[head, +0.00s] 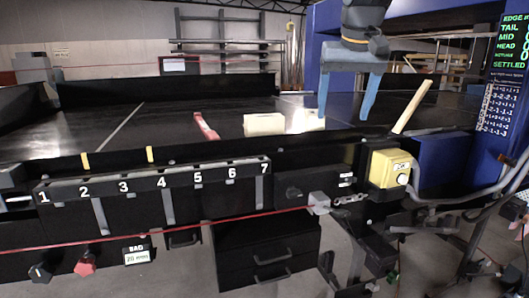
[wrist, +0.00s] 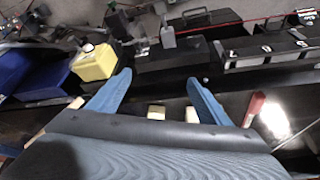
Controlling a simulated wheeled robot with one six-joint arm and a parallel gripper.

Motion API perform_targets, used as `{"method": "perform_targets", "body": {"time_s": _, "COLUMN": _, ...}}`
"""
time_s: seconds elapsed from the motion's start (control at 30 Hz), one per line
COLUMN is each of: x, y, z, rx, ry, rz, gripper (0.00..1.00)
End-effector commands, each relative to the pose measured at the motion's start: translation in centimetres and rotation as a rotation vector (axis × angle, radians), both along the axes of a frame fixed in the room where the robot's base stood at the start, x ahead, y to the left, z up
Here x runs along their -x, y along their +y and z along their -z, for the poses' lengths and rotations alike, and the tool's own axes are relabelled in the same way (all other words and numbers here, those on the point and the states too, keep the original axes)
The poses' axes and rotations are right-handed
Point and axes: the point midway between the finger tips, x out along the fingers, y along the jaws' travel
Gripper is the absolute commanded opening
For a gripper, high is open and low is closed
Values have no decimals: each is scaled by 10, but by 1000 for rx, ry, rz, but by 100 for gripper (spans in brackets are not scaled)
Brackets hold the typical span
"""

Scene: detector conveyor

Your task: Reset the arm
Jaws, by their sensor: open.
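My gripper (head: 345,97) hangs above the right part of the dark conveyor belt (head: 160,130), with its two blue fingers pointing down and spread apart. It is open, with nothing between the fingers. In the wrist view my gripper (wrist: 158,98) shows both blue fingers apart, with the conveyor's front edge beyond them. Two cream blocks (head: 264,124) lie on the belt to the left of my gripper, apart from it. A red piece (head: 206,127) lies further left, and it also shows in the wrist view (wrist: 254,108).
A numbered rail (head: 150,181) runs along the conveyor's front. A yellow box (head: 391,168) sits at the front right, near a pale wooden stick (head: 412,107). A blue frame (head: 440,160) and a display (head: 513,45) stand at the right. The belt's left part is clear.

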Motion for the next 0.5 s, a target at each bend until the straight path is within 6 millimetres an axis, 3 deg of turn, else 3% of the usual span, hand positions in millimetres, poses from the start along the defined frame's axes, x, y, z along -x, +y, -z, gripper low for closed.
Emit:
{"method": "perform_targets", "body": {"time_s": 0.27, "x": 9, "y": -3, "z": 53, "rx": 0, "ry": 40, "rz": -6, "gripper": 72}}
{"method": "perform_targets", "body": {"time_s": 0.5, "x": 32, "y": -4, "z": 124, "rx": -1, "ry": 90, "rz": -23, "gripper": 72}}
